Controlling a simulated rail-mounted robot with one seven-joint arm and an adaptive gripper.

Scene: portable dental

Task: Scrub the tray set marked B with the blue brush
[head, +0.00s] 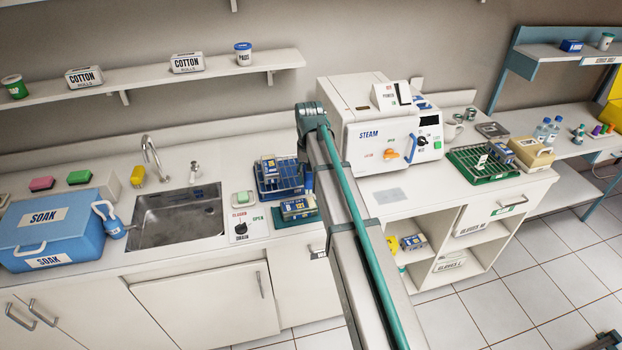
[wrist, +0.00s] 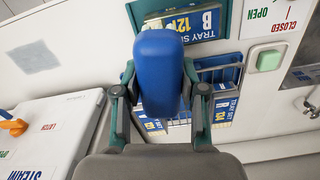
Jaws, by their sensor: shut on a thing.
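The tray set marked B (head: 298,208) sits on a dark green mat (head: 283,226) on the counter, right of the sink. In the wrist view the tray set's label (wrist: 182,21) with the letter B shows at the top, partly covered by the blue brush (wrist: 158,70). My gripper (wrist: 159,85) is shut on the brush, one finger on each side of its blue body. The brush overlaps the edge of the tray set in this view; I cannot tell whether they touch. In the head view my arm hides most of the gripper.
A blue rack (head: 292,184) with another tray set (head: 269,164) stands just behind. The STEAM machine (head: 365,140) stands right. A blue SOAK tub (head: 50,245) is at far left.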

